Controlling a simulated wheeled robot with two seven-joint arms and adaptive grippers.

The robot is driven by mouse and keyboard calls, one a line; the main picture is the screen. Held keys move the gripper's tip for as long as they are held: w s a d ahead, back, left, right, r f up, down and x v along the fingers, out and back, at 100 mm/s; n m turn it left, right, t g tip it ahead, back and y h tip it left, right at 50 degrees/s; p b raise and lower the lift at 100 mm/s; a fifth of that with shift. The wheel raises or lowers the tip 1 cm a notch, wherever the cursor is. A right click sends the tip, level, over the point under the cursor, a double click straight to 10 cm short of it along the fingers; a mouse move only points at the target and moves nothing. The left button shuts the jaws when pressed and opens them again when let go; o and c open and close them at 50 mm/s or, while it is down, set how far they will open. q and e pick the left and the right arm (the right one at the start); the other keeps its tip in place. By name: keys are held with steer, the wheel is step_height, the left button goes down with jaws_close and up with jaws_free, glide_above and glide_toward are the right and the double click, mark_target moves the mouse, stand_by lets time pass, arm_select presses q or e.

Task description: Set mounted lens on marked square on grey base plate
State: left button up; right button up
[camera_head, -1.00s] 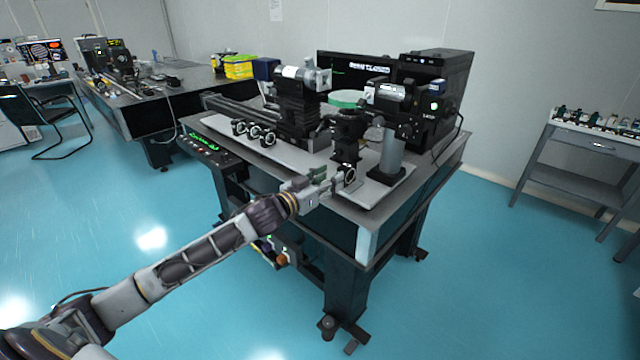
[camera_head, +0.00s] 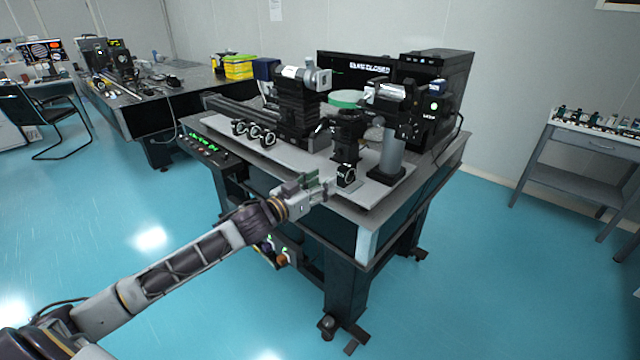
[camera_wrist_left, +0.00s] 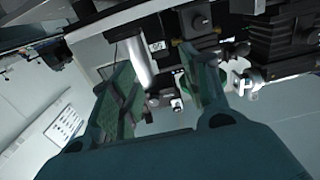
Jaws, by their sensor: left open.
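A mounted lens (camera_head: 347,175), a ring in a dark mount, stands upright near the front of the grey base plate (camera_head: 287,158), in front of a dark post assembly. I cannot clearly pick out the lens there. My right gripper is out of view.
Several small ring mounts (camera_head: 254,133) stand in a row on the plate's left part. A black stage stack (camera_head: 297,110) and a silver post (camera_head: 391,155) rise behind the lens. A black instrument box (camera_head: 437,75) stands at the back. The plate's front left stretch is clear.

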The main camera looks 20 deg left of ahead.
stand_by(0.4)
